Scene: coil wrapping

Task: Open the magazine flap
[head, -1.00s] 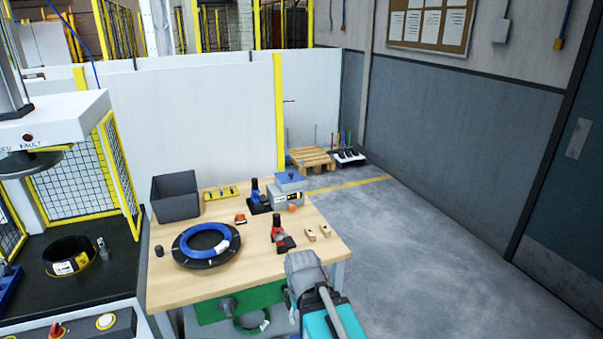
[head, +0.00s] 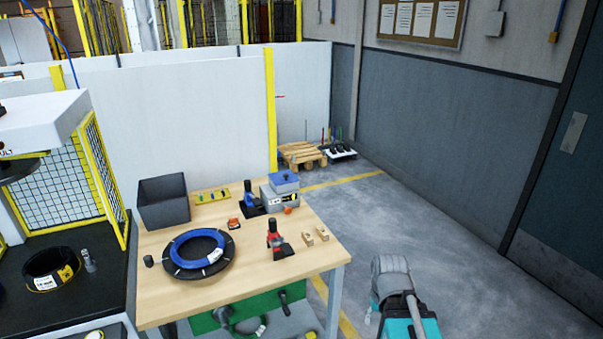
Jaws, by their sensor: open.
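I cannot make out for certain which part is the magazine flap. A green unit (head: 262,303) sits under the front edge of the workbench, with dark knobs or levers on its face. A grey device with a blue top (head: 285,181) stands at the back right of the bench; no raised flap is clear on it. My grey and teal arm (head: 392,275) is at the bottom right, over the floor and apart from the bench. My gripper's fingers do not show; the arm or the picture edge hides them.
The wooden workbench (head: 240,262) carries a black and blue coil (head: 198,253), a grey bin (head: 164,201), a red tool (head: 276,240) and wooden blocks. A black-topped machine table (head: 96,297) stands left. Open floor lies right. A pallet (head: 300,154) is at the back.

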